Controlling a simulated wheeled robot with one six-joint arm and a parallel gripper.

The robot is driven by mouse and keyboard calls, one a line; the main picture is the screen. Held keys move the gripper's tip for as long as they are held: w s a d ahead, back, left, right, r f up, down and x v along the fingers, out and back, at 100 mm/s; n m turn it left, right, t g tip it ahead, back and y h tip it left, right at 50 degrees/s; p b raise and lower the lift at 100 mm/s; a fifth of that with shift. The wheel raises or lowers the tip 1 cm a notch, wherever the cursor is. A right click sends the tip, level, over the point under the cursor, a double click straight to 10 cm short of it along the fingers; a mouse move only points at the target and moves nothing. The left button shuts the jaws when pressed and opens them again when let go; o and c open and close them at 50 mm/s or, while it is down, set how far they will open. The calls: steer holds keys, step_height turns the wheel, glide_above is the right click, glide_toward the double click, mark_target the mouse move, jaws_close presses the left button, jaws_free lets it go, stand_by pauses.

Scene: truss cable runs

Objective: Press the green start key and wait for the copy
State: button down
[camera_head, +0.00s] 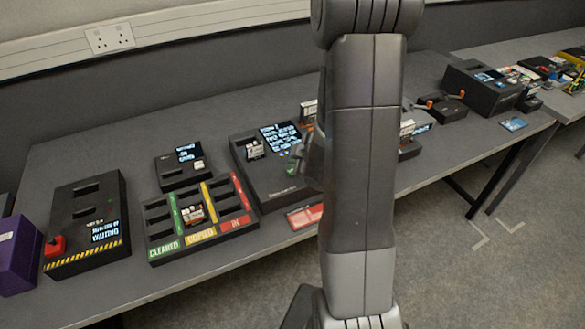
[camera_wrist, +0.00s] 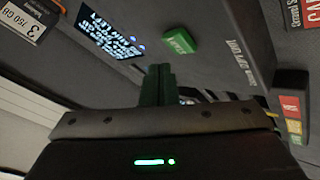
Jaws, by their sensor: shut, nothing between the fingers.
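The green start key (camera_wrist: 180,41) is a small raised block on the dark copy unit (camera_wrist: 225,35), beside its lit text screen (camera_wrist: 112,32). My gripper (camera_wrist: 158,72) is shut and empty; its dark green fingertips appear just below and left of the key in the wrist view, apart from it in the picture. The height gap cannot be told. In the head view the copy unit (camera_head: 282,193) stands mid-table, its right side hidden by my arm.
A white-labelled drive (camera_head: 255,148) sits in the unit, left of the screen. A sorting tray (camera_head: 158,251) with green, yellow and red strips stands to the left. Further left are a box with a red button (camera_head: 55,246) and a purple box (camera_head: 15,255). More devices stand right.

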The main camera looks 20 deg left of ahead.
step_height(320, 180, up, 4)
steer(key=p, duration=0.3)
steer(key=shift+r, duration=0.15)
stand_by(0.5)
